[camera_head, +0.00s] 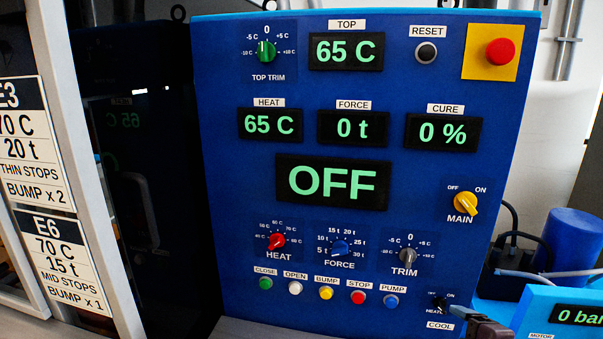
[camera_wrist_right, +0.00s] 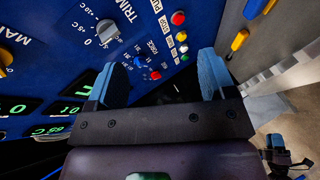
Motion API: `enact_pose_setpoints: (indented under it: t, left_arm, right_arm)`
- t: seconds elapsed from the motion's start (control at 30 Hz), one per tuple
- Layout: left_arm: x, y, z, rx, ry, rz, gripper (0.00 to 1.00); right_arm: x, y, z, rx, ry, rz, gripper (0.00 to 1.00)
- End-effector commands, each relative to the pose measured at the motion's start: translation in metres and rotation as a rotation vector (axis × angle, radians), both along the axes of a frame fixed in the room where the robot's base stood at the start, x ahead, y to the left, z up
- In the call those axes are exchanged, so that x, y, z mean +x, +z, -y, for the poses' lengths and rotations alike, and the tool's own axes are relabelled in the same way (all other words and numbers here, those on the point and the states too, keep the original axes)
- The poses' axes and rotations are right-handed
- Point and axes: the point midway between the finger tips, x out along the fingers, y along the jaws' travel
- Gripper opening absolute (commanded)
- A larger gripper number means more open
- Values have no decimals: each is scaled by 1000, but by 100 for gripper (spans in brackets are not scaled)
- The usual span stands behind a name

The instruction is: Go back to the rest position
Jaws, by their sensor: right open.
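My right gripper (camera_head: 458,312) shows at the bottom right of the head view, in front of the blue control panel (camera_head: 225,180) beside the small heat/cool switch (camera_head: 438,302). It partly covers the area around that switch. In the right wrist view its two blue fingers (camera_wrist_right: 161,82) stand well apart with nothing between them. The panel's large display (camera_head: 333,183) reads OFF. The yellow MAIN knob (camera_head: 463,203) is above the gripper.
A red emergency button (camera_head: 500,51) is at the panel's top right. A blue unit reading 0 bar (camera_head: 540,312) and a blue cylinder (camera_head: 570,240) stand right of the panel. Sign cards (camera_head: 62,262) and a pale post (camera_head: 88,150) are at the left.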

Motion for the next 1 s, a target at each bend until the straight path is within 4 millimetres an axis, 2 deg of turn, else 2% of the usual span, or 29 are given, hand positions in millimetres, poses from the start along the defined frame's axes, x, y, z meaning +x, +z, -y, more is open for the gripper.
enact_pose_setpoints:
  t: [0.03,0.2,0.47,0.6,0.8,1.0]
  left_arm:
    - [1,-1,0,0,0,3,36]
    - [3,-3,0,1,-1,7,36]
    - [4,-7,0,0,-2,8,36]
    - [4,-9,0,1,-3,9,36]
    - [6,-10,1,2,-3,12,36]
    - [6,-10,1,2,-4,13,36]
  right_arm:
    - [-9,-21,-3,83,-36,-31,77]
    - [-38,-75,-9,331,-168,-111,77]
    - [-92,-147,-12,661,-405,-210,77]
    - [-126,-184,-13,821,-551,-252,77]
    - [-169,-221,-14,987,-728,-284,77]
    - [-185,-233,-14,1041,-791,-290,77]
